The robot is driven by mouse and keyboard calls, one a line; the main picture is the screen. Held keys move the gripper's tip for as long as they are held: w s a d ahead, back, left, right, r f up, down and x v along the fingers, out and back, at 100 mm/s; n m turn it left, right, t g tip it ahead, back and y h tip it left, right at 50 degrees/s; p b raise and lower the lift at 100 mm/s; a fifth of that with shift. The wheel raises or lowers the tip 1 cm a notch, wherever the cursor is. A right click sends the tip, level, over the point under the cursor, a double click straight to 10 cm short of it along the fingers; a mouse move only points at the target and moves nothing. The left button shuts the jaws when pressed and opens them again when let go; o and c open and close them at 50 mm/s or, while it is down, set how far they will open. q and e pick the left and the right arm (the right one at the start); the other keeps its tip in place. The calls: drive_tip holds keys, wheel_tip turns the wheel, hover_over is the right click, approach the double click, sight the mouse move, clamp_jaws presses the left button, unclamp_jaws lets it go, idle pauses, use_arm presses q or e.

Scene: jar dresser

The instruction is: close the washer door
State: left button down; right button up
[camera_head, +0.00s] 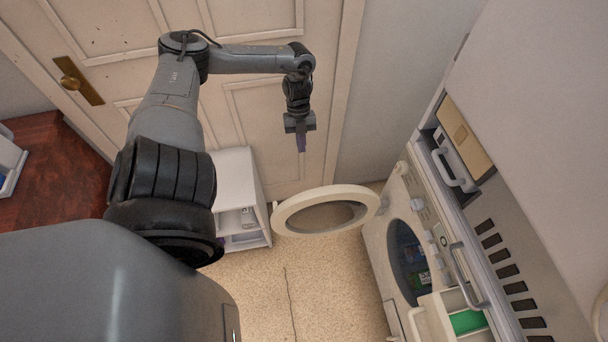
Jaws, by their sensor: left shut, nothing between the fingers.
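The washer (377,237) stands at the right with its round opening (408,262) facing left. Its round door (291,213), a cream ring with a dark glass middle, stands wide open and reaches out to the left from the washer's far side. My left arm comes in from the left, and my left gripper (301,146) points down above and beyond the door. The gripper is shut and empty, and it appears apart from the door. My right gripper is not in view.
A detergent drawer (440,314) with a green part juts from the washer's near side. A white cabinet (237,178) stands left of the washer door. A panelled room door (130,70) is behind. A dark red wooden surface (55,180) is at the left. The speckled floor (320,285) is clear.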

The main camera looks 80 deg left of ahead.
use_arm(q)
drive_tip(key=d+f+b, duration=0.6)
drive_tip(key=d+f, duration=0.1)
drive_tip(key=f, duration=0.2)
drive_tip(key=shift+s+d+f, duration=0.2)
drive_tip(key=shift+d, duration=0.2)
